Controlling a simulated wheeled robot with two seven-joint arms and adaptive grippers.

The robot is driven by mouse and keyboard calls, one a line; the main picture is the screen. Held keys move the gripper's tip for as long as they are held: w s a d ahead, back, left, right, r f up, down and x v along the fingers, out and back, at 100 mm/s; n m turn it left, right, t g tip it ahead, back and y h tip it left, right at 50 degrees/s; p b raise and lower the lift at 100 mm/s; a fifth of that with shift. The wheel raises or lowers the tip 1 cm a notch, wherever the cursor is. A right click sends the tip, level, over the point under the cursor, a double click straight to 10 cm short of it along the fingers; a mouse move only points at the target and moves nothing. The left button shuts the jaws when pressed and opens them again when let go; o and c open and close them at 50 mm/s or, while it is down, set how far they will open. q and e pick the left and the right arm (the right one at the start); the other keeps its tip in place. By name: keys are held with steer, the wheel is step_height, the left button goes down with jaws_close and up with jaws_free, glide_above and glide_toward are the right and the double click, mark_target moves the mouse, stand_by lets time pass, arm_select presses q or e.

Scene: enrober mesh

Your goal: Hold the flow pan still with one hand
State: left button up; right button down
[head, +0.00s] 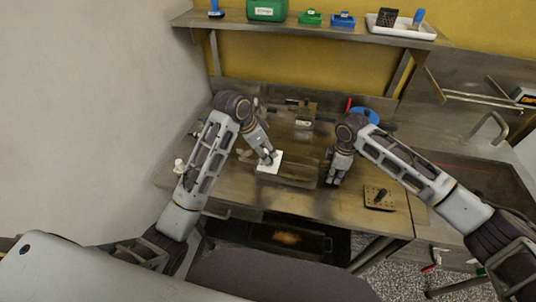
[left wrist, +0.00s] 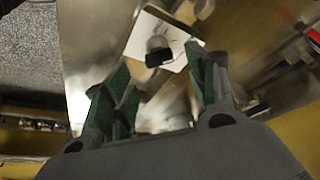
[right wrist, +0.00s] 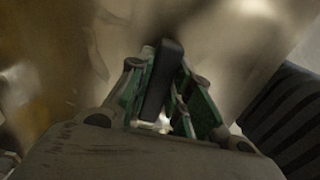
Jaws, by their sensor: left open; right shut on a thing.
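A shiny metal pan-like surface (head: 300,172) lies on the worktable between my two grippers; I take it for the flow pan, but its outline is hard to make out. My right gripper (head: 334,178) is low at its right side. In the right wrist view its fingers are closed around a dark, upright bar (right wrist: 162,78); I cannot tell whether this is the pan's handle. My left gripper (head: 271,158) is open and above a white card (head: 264,168). In the left wrist view the card (left wrist: 184,50) carries a rounded grey piece with a black end (left wrist: 158,50), beyond the open fingers.
A blue round item (head: 364,115) is behind my right arm. A small pale item (head: 179,165) stands at the left edge. The shelf (head: 300,27) above holds green and blue containers and a white tray (head: 401,29).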

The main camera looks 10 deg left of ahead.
mark_target(269, 156)
arm_select(q)
steer(key=shift+x, duration=2.15)
steer(key=c, duration=1)
steer(key=shift+c, duration=0.2)
steer(key=shift+n, duration=0.4)
steer(key=n+t+y, duration=0.1)
steer(key=n, duration=0.2)
steer(key=shift+d+n, duration=0.15)
steer(key=shift+n, duration=0.25)
steer(key=shift+n+y, duration=1)
steer(key=shift+n, duration=1.1)
